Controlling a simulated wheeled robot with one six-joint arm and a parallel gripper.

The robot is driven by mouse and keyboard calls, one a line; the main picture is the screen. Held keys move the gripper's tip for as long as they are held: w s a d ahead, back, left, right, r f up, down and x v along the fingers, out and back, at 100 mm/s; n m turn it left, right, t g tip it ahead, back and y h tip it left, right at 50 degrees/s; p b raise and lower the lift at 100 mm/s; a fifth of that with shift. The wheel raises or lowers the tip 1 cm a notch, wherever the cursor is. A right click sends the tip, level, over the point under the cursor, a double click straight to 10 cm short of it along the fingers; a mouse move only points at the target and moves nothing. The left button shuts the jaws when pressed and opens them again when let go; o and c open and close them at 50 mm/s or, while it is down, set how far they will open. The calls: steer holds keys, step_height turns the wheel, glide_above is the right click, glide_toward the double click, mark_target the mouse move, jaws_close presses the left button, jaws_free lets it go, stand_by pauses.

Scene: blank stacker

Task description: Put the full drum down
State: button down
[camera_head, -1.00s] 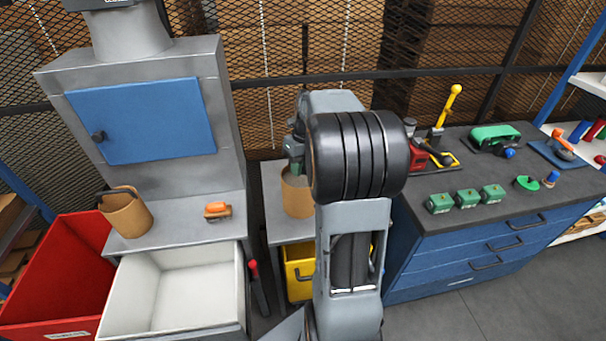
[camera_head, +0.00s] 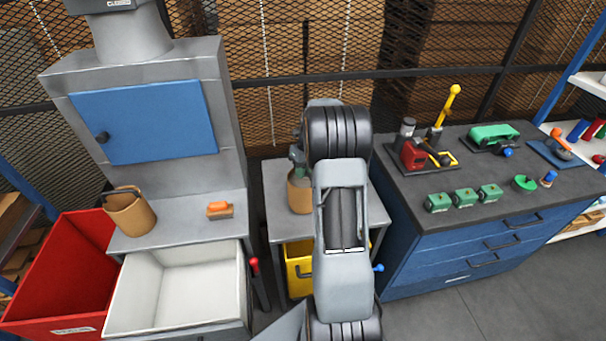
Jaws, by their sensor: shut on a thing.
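A tan drum (camera_head: 299,196) is at the small grey side table (camera_head: 278,222) in the middle of the head view. My gripper (camera_head: 298,168) is at its top, shut on it and mostly hidden behind my own arm. The drum looks upright. Its right side is hidden by the arm, and I cannot tell whether its base touches the tabletop or hangs just above it. A second tan drum (camera_head: 130,216) with a dark handle stands on the grey cabinet's ledge at the left.
An orange brush-like block (camera_head: 220,210) lies on the ledge. Below are a red bin (camera_head: 60,285), a white bin (camera_head: 175,290) and a yellow bin (camera_head: 298,270). A blue workbench (camera_head: 470,240) with tools and several green blocks stands right. Wire mesh closes the back.

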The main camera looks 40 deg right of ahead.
steer(key=shift+f, duration=0.9)
steer(key=c, duration=1.2)
jaws_free()
steer(key=shift+o, duration=0.2)
